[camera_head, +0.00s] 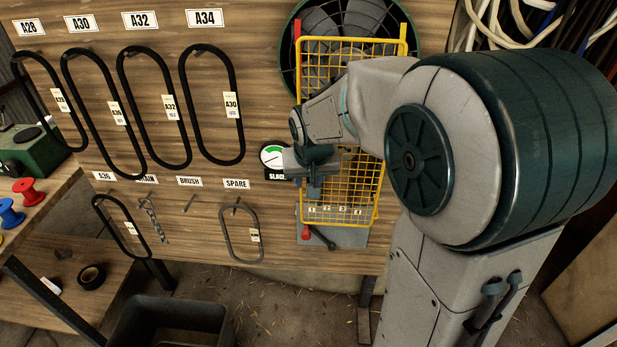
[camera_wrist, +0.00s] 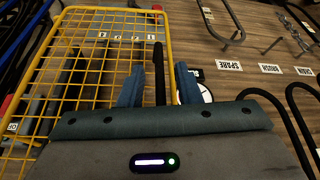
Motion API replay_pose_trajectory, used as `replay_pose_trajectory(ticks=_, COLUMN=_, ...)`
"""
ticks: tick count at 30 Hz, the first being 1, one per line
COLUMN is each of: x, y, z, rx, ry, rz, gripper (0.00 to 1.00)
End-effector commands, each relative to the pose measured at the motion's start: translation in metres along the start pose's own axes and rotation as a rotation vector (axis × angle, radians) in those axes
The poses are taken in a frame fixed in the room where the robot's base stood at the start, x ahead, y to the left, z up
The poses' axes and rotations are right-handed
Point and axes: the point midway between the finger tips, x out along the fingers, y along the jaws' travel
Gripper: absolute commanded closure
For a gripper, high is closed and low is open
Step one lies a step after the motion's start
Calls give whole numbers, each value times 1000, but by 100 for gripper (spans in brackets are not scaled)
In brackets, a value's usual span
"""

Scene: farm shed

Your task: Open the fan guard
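The fan guard (camera_head: 352,192) is a yellow wire-mesh panel standing upright in front of the wooden board; my arm hides its middle. It fills the left of the wrist view (camera_wrist: 90,50). The dark round fan (camera_head: 368,18) shows behind its top. My gripper (camera_head: 315,188) is at the guard's left edge. In the wrist view, my gripper (camera_wrist: 160,72) has its two blue-grey fingers apart. A black upright bar (camera_wrist: 159,62) lies between them, with a visible gap on each side. Whether the bar belongs to the guard is unclear.
A round gauge (camera_head: 272,155) sits left of my gripper. Black belts (camera_head: 211,105) hang on the board's left. A dark bin (camera_head: 170,320) stands on the floor. Cables hang at upper right.

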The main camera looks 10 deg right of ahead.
Motion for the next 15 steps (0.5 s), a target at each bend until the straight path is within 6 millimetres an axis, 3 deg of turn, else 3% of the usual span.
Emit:
replay_pose_trajectory(ticks=13, x=11, y=0, z=0, rx=0, ry=-1, rz=0, gripper=69)
replay_pose_trajectory(ticks=15, x=11, y=0, z=0, rx=0, ry=0, rz=0, gripper=86)
